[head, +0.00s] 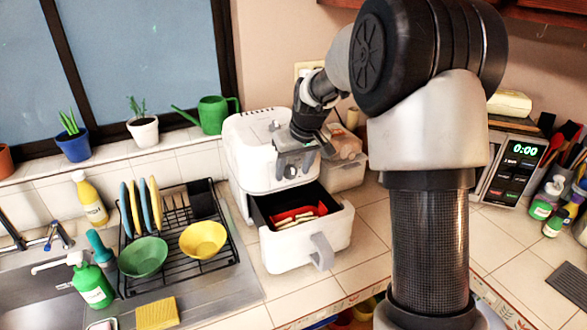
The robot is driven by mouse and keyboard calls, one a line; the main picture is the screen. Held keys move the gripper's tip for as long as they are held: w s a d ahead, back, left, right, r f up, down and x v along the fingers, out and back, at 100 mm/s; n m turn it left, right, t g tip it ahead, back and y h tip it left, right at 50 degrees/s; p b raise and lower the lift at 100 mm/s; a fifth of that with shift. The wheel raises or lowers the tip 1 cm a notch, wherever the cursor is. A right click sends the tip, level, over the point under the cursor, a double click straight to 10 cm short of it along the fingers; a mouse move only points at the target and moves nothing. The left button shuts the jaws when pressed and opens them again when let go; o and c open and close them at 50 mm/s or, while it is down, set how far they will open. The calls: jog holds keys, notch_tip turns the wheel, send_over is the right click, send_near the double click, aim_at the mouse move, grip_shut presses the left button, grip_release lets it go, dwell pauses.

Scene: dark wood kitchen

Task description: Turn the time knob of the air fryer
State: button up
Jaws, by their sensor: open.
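The white air fryer (243,165) stands on the tiled counter, centre of the head view. Its drawer (296,252) is pulled out toward me, with a grey handle at the front and red and pale items (297,217) inside. My gripper (298,165) hangs from my arm right at the upper front of the fryer, by its dark control panel. A small round pale knob (290,171) shows on this panel, below the gripper. The fingers partly cover the panel. I cannot tell whether they touch the knob, or which knob sets the time.
A dish rack (185,270) with plates and bowls stands to the left, beside the sink (25,285). A clear container (346,172) with food stands behind right of the fryer. A microwave (512,175) is at the right. My arm hides much of the counter between them.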

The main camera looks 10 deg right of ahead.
aim_at(294, 175)
jog(key=c, duration=1)
jog(key=shift+c, duration=0.2)
jog(key=shift+d, duration=0.1)
jog(key=y, duration=0.2)
jog(key=shift+w+d+f+m+g+y, duration=0.1)
jog(key=shift+d+m+g+y, duration=0.2)
jog(key=shift+d, duration=0.1)
jog(key=y, duration=0.2)
jog(key=m+y+b, duration=0.1)
jog(key=y, duration=0.1)
jog(key=d+f+y, duration=0.1)
jog(key=shift+w+g+y+b, duration=0.15)
jog(key=shift+g+y+b, duration=0.25)
jog(key=y, duration=0.1)
jog(key=m+y+b, duration=0.1)
jog(key=y, duration=0.1)
jog(key=f+y+b, duration=0.1)
jog(key=shift+d, duration=0.3)
jog(key=m+y+b, duration=0.1)
jog(key=y, duration=0.1)
jog(key=y+b, duration=0.1)
jog(key=y, duration=0.1)
jog(key=shift+f+m+b, duration=0.3)
jog(key=shift+f+m, duration=0.05)
jog(key=shift+m, duration=0.05)
jog(key=shift+y, duration=0.3)
